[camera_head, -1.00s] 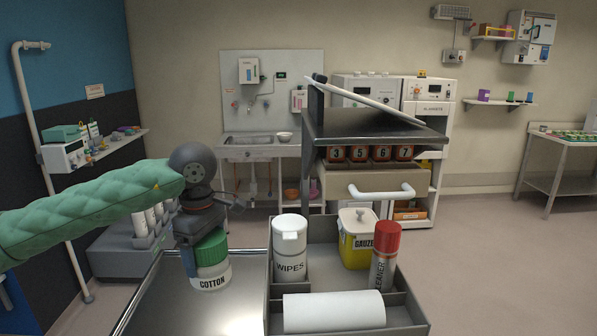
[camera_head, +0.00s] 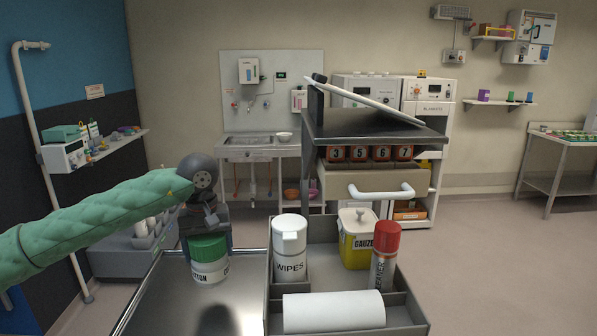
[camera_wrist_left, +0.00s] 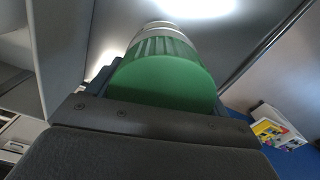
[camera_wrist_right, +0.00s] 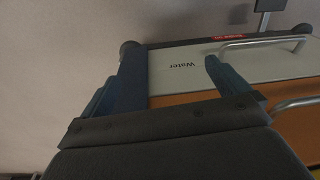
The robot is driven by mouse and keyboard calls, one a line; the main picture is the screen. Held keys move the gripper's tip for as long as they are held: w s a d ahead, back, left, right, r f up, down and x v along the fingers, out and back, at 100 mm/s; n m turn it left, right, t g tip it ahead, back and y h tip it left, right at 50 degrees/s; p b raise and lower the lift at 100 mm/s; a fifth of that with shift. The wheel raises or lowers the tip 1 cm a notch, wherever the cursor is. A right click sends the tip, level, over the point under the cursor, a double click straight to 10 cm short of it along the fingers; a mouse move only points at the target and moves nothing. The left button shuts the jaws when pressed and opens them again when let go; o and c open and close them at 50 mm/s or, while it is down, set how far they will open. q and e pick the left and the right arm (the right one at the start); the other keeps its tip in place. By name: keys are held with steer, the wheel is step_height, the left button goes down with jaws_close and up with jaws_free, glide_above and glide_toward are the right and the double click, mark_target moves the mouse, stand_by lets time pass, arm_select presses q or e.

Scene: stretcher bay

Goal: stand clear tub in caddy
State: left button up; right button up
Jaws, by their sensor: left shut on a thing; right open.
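The tub (camera_head: 208,271) has a green lid, a pale body and a COTTON label partly turned away. My left gripper (camera_head: 206,238) is shut on it from behind and above; the tub is upright over the steel tray top (camera_head: 180,300), and I cannot tell whether its base touches. The left wrist view shows the green lid (camera_wrist_left: 165,80) between the fingers. The grey caddy (camera_head: 333,226) stands to the right, holding wipes (camera_head: 289,262), a gauze tub (camera_head: 357,248), a red-capped cleaner can (camera_head: 384,262) and a white roll (camera_head: 333,312). My right gripper (camera_wrist_right: 165,90) is open and empty, outside the head view.
A cart with a dark top (camera_head: 370,125) and a white handle (camera_head: 382,191) stands behind the caddy. The right wrist view shows a drawer front marked Water (camera_wrist_right: 190,68). The caddy's left wall borders the tray top, which is otherwise bare.

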arm_select(q)
steer(key=f, duration=0.3)
steer(key=shift+s+d, duration=0.2)
steer(key=shift+d, duration=0.15)
steer(key=shift+s+f, duration=0.1)
